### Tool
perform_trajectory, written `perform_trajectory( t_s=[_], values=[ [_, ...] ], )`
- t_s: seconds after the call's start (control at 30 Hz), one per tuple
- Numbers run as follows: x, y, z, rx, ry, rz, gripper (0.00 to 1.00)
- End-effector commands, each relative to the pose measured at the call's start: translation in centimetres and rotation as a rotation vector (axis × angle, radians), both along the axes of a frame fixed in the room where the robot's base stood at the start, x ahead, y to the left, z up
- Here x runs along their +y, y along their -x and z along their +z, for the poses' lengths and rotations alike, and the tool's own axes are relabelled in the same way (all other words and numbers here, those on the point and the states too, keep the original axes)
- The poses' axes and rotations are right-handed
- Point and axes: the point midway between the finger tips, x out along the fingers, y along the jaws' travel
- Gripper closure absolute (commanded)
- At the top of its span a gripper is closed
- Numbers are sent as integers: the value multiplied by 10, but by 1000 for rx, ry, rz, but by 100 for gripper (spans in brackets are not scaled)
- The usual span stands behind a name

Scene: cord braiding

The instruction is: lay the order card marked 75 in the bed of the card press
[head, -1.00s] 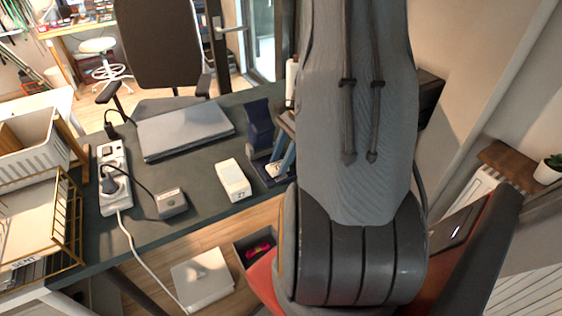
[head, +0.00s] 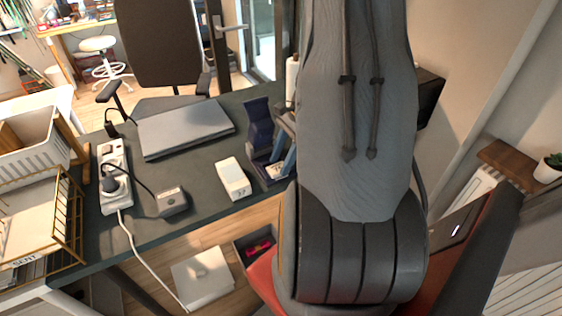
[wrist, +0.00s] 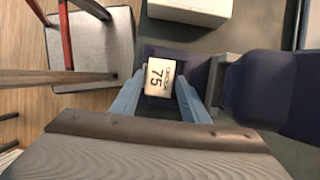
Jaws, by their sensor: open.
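The order card marked 75 (wrist: 159,78) is pale with dark print and lies on the dark blue bed of the card press (wrist: 198,66). In the wrist view my gripper (wrist: 160,88) has its two light blue fingers on either side of the card, and they stand apart. In the head view the navy card press (head: 259,122) stands at the desk's right end. My gripper (head: 278,164) is low at its bed there, and my arm hides part of this area. I cannot tell whether a finger still touches the card's edge.
A white box (head: 233,179) stands just left of the press. A closed laptop (head: 185,129), a power strip (head: 113,178) and a small grey box (head: 171,202) are further left on the dark desk. An open bin (head: 258,246) sits below the desk edge.

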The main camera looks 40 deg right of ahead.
Motion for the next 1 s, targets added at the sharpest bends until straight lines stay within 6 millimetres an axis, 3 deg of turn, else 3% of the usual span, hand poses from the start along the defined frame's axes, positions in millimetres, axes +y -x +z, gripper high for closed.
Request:
perform_trajectory(
  t_s=[0.4, 0.6, 0.87, 1.0],
  values=[
    [-30, 6, 71, -4, 4, -1, 59],
    [-40, 8, 98, -2, 2, -1, 59],
    [-43, 10, 108, -1, 0, 2, 59],
    [-26, 5, 108, -8, 27, 84, 59]
  ],
)
